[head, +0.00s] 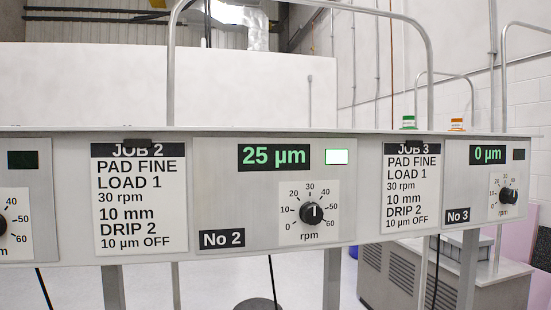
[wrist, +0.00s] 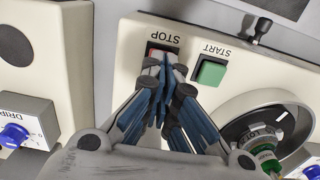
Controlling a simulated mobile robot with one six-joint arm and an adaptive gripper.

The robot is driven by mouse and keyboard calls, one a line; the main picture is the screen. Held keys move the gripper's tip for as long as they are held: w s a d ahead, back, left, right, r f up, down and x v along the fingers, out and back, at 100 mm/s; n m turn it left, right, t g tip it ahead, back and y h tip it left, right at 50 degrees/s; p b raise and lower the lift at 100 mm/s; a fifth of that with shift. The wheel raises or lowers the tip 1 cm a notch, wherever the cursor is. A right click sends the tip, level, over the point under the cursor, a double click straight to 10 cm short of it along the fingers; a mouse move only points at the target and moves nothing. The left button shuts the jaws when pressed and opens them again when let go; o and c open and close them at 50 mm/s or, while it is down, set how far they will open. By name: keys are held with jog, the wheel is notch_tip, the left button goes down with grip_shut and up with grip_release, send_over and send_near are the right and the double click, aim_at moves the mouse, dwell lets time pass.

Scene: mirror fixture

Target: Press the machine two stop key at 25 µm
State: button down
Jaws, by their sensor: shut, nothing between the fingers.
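In the wrist view, which appears upside down, a red key (wrist: 154,49) labelled STOP sits on a cream panel (wrist: 130,70). My gripper (wrist: 164,62) is shut and empty, its blue fingers ending at the STOP key and covering part of it. I cannot tell whether the tips touch it. A green START key (wrist: 210,72) is beside it. In the head view, the No 2 panel (head: 220,200) has a green display (head: 274,157) reading 25 µm and a bright white indicator (head: 337,157). No machine number shows in the wrist view.
The JOB 2 card (head: 139,200) reads 10 µm OFF. The No 3 display (head: 487,154) reads 0 µm.

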jog(key=shift+f, duration=0.1)
jog(key=shift+f+b, duration=0.95)
jog(key=shift+f, duration=0.1)
jog(key=shift+r+p, duration=2.5)
jog(key=shift+r, duration=0.55)
jog(key=shift+r, duration=0.15)
jog(key=s+r+m+t+b, duration=0.1)
jog(key=s+r+t, duration=0.1)
jog(key=s+r, duration=0.5)
jog(key=s+r+m+t+b, duration=0.1)
jog(key=s+r+m+t, duration=0.1)
jog(key=s+r, duration=0.6)
notch_tip(320, 180, up, 6)
jog(key=shift+f+m+t+b, duration=0.1)
jog(key=shift+m+t+b, duration=0.2)
jog(key=shift+b, duration=0.05)
